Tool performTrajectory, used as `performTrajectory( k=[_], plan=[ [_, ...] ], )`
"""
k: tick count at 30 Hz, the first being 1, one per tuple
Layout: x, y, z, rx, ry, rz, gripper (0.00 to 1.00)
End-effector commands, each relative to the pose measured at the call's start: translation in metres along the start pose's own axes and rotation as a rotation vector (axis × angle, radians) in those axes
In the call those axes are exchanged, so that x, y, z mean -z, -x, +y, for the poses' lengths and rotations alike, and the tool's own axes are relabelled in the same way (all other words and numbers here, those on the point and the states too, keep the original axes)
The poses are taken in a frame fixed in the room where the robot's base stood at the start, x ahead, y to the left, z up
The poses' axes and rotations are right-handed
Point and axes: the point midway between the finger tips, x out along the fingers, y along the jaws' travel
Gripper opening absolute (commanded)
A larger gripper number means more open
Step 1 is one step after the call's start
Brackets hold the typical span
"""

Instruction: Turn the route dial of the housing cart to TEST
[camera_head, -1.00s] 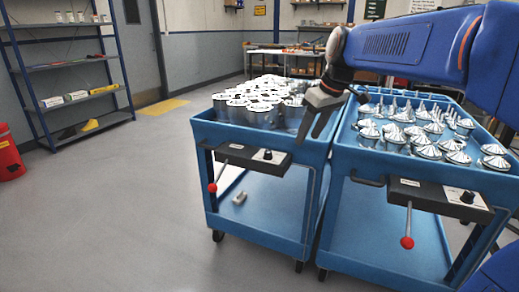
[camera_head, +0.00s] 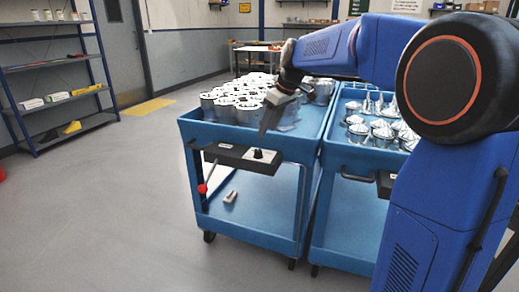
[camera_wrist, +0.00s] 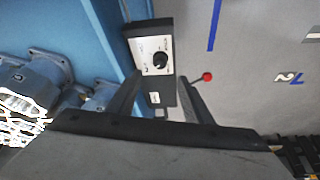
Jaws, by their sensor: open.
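The housing cart (camera_head: 252,226) is the blue cart on the left in the head view, with metal cylindrical housings (camera_head: 232,97) on its top. A dark control box on its front carries the route dial (camera_head: 258,154), a black knob on a pale plate. The dial also shows in the wrist view (camera_wrist: 160,61), beyond the fingertips; its printed positions are too blurred to read. My gripper (camera_head: 271,122) is open and empty, above the box at the cart's front edge. In the wrist view my gripper's fingers (camera_wrist: 160,84) stand apart on either side of the box, short of the dial.
A lever with a red ball (camera_head: 203,188) hangs from the box's left end. A second blue cart (camera_head: 345,222) with cone-shaped parts (camera_head: 384,131) stands close on the right, partly behind my arm. Shelving (camera_head: 55,66) stands at the far left. The floor left of the carts is clear.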

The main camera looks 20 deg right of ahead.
Motion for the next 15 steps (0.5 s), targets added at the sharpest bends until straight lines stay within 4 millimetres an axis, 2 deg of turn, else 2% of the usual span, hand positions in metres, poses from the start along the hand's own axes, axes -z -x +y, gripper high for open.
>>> performTrajectory(
  k=[1, 9, 15],
  plan=[
    [-0.001, -0.011, -0.001, 0.003, 0.0, -0.003, 0.46],
    [-0.001, -0.058, -0.001, 0.003, 0.0, -0.003, 0.46],
    [0.0, -0.087, 0.0, 0.002, 0.0, -0.001, 0.46]
  ],
)
